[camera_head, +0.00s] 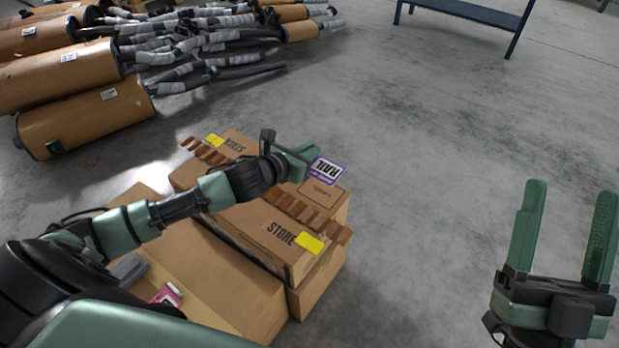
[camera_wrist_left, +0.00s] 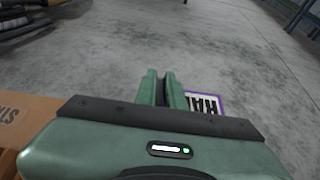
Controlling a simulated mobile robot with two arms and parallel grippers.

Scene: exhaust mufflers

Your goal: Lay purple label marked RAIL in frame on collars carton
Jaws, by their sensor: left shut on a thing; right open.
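My left gripper (camera_head: 312,160) is shut on the purple-bordered white label marked RAIL (camera_head: 327,170). It holds the label over the far right part of the stacked cartons. In the left wrist view the label (camera_wrist_left: 205,102) shows beside the closed fingers (camera_wrist_left: 163,88), partly hidden by my gripper. Below the label, a brown carton (camera_head: 335,198) shows a printed dark outline, perhaps the frame (camera_head: 321,192), with small lettering I cannot read. Whether label and carton touch is not clear. My right gripper (camera_head: 566,235) is open and empty, over bare floor at the right.
Nearby cartons include one marked STORE (camera_head: 262,238) with a yellow label (camera_head: 309,243). A pink label (camera_head: 168,295) lies on the near left carton (camera_head: 225,298). Mufflers (camera_head: 85,112) lie at the back left. A blue bench (camera_head: 470,12) stands far back. Floor to the right is clear.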

